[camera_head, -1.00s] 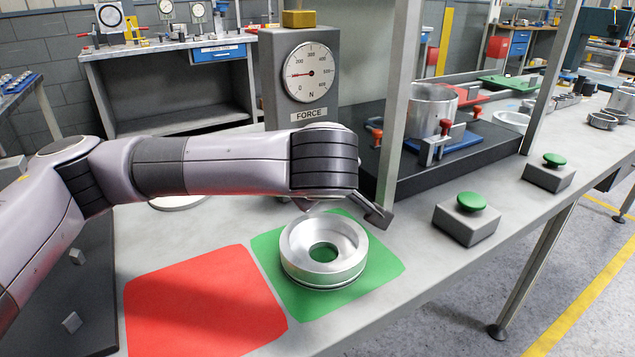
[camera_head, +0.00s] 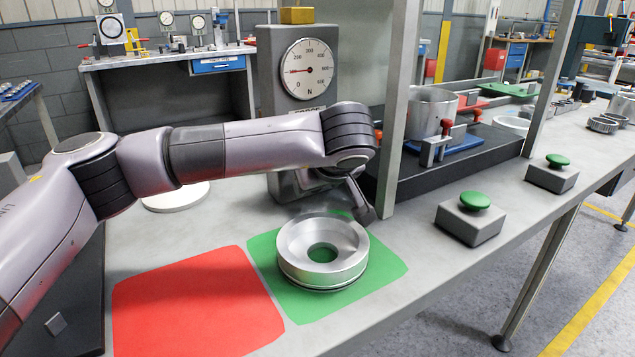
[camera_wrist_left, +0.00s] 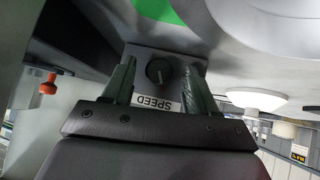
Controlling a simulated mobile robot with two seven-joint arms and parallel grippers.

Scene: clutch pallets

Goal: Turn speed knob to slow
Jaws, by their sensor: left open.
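The speed knob (camera_wrist_left: 158,71) is a small dark round knob with a pale mark. It sits on a grey panel above an upside-down SPEED label (camera_wrist_left: 152,103) in the left wrist view. My left gripper (camera_wrist_left: 160,78) is open, with one finger on each side of the knob. I cannot tell whether either finger touches it. In the head view my left gripper (camera_head: 362,200) is mostly hidden behind its own wrist, near the foot of the force gauge stand (camera_head: 275,80). The knob is hidden there. My right gripper is not in view.
A metal ring (camera_head: 322,262) lies on the green mat (camera_head: 385,275), close to my gripper. A red mat (camera_head: 200,310) lies to its left. A grey upright post (camera_head: 398,120) stands just right of my wrist. Two green push buttons (camera_head: 475,201) (camera_head: 557,160) stand farther right.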

